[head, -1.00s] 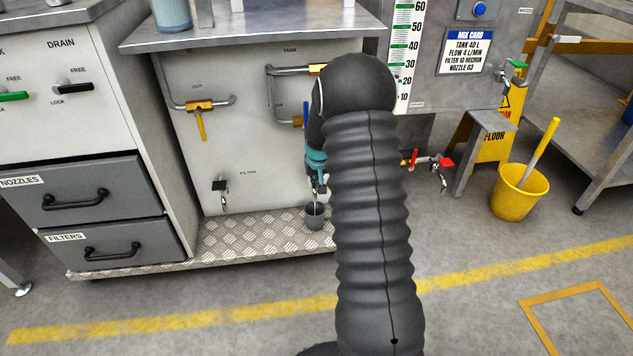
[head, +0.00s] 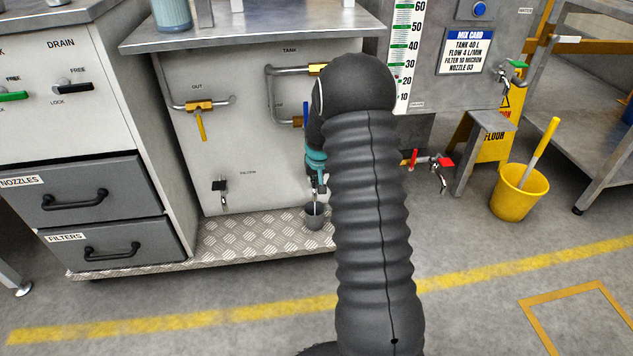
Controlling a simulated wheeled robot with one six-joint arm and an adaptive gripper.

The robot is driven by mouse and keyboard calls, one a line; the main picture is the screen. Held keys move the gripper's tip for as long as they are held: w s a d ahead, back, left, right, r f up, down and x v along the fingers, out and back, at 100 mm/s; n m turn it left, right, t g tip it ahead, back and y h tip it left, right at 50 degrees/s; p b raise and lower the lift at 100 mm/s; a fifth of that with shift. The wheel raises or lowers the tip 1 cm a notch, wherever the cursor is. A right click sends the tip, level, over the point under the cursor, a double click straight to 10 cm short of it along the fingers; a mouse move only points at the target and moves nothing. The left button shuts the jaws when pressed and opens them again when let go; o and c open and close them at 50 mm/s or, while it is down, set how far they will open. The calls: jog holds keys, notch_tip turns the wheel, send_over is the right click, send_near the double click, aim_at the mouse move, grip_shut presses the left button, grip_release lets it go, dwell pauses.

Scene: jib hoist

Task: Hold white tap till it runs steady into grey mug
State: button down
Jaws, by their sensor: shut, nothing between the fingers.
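The grey mug (head: 313,217) stands upright on the diamond-plate ledge, partly behind my arm at its right. My gripper (head: 315,183) is just above the mug, at the tap on the cabinet front. It is small and half hidden by my dark arm; its fingers look shut with nothing between them. The white tap is mostly hidden behind my gripper, so I cannot tell its handle's position or whether my fingers touch it. A thin pale stream (head: 315,206) runs down from under the gripper into the mug.
Another tap (head: 221,193) with a black handle is on the same cabinet, left of the mug. Yellow-handled (head: 201,122) and blue-handled pipe valves sit above. A red-handled tap (head: 440,168) and a yellow bucket (head: 519,192) are to the right. The front floor is clear.

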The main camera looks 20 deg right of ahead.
jog(key=shift+r, duration=0.1)
jog(key=shift+r+p, duration=0.45)
jog(key=shift+r, duration=0.35)
jog(key=s+p+v, duration=0.1)
jog(key=p+v, duration=0.3)
jog(key=v, duration=0.5)
jog(key=shift+s+a, duration=0.3)
jog(key=shift+s, duration=0.05)
jog(key=shift+s, duration=0.1)
